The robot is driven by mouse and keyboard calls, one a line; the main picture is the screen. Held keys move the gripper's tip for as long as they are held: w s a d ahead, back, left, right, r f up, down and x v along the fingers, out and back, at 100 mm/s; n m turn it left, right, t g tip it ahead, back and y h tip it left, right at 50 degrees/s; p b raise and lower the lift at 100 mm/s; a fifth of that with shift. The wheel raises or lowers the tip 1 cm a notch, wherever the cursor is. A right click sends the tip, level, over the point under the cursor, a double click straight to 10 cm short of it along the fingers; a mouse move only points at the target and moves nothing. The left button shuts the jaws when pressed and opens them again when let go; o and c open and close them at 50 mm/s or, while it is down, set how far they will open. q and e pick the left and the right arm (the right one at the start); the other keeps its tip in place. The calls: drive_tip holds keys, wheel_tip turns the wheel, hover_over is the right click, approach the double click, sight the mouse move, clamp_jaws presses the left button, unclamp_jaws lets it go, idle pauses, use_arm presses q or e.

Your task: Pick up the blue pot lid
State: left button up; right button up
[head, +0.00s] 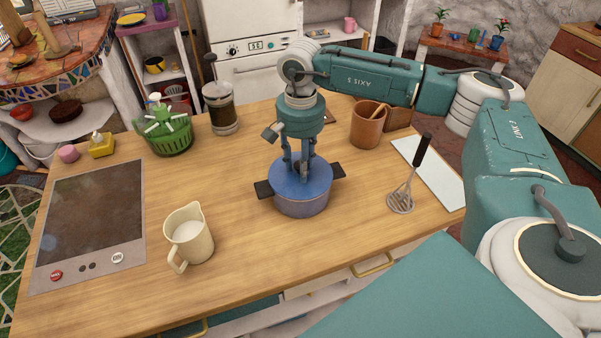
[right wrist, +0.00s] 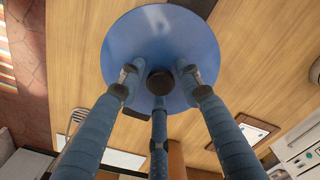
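The blue pot lid (head: 287,186) sits on the blue pot (head: 302,207), which has dark side handles and stands on the wooden counter. In the right wrist view the lid (right wrist: 160,35) is a round blue disc with a dark knob (right wrist: 160,82) at its middle. My right gripper (head: 301,172) points straight down over the lid. Its three fingers are spread around the knob in the right wrist view (right wrist: 159,80), with gaps visible at the two side fingers. Contact of the third finger is unclear. My left gripper is not in view.
A French press (head: 221,108), green basket (head: 166,135) and cooktop (head: 90,220) are further left.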

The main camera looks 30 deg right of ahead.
clamp_jaws()
drive_tip(key=shift+r, duration=0.2)
wheel_tip(320, 180, up, 20)
drive_tip(key=b, duration=0.2)
drive_tip(key=shift+b, duration=0.3)
